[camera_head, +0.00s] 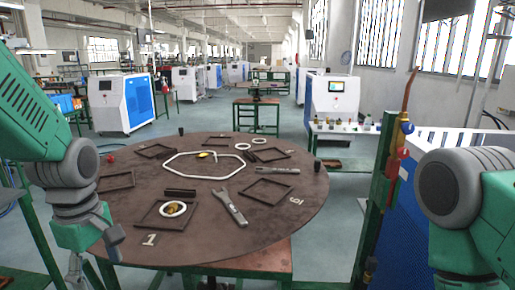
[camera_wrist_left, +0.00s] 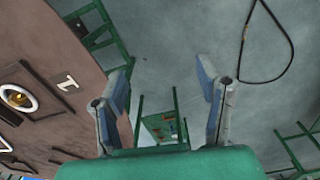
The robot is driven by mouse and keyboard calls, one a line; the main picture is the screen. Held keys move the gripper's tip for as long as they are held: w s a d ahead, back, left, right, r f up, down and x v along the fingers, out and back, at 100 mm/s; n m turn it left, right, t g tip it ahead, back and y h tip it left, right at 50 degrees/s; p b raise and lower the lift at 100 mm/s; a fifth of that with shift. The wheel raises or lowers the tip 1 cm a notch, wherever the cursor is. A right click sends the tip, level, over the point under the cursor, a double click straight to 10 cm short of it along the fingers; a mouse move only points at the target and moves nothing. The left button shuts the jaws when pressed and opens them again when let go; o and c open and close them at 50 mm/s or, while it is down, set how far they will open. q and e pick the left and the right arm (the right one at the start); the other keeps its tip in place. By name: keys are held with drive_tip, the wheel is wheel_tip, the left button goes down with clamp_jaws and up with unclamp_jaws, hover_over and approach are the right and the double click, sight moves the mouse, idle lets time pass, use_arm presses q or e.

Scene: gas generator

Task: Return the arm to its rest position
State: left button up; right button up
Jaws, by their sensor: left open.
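My left gripper (camera_head: 94,258) hangs at the left front edge of the round brown table (camera_head: 215,245), pointing down. In the left wrist view my left gripper (camera_wrist_left: 163,103) has its two fingers spread wide with nothing between them. Floor and a small green stand (camera_wrist_left: 163,128) show beyond the fingers. The table's edge lies to the left in that view. My right arm (camera_head: 465,195) comes in at the right of the head view, and its gripper is out of the picture.
On the table lie a white ring (camera_head: 163,209) in a square frame by number 1, a wrench (camera_head: 230,206), a white octagonal loop (camera_head: 166,170) and several dark frames. A green post with a torch (camera_head: 399,130) stands between the table and my right arm.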

use_arm(q)
drive_tip(key=s+f+m+b, duration=0.2)
drive_tip(key=s+f+m, duration=0.2)
drive_tip(key=f, duration=0.8)
drive_tip(key=s+f+m+b, duration=0.1)
drive_tip(key=s+f+m, duration=0.3)
drive_tip(key=f, duration=0.8)
drive_tip(key=s+f+m+b, duration=0.2)
drive_tip(key=s+f+m, duration=0.6)
drive_tip(key=s+f, duration=0.3)
drive_tip(key=s+d, duration=0.1)
drive_tip(key=s, duration=0.1)
drive_tip(key=shift+s+t+b, duration=0.3)
drive_tip(key=shift+s, duration=0.05)
use_arm(e)
wheel_tip(320, 180, down, 6)
drive_tip(key=shift+w+d, duration=0.2)
drive_tip(key=shift+d, duration=0.15)
use_arm(q)
drive_tip(key=shift+a+f, duration=0.2)
drive_tip(key=shift+a, duration=0.15)
use_arm(e)
drive_tip(key=shift+a, duration=0.25)
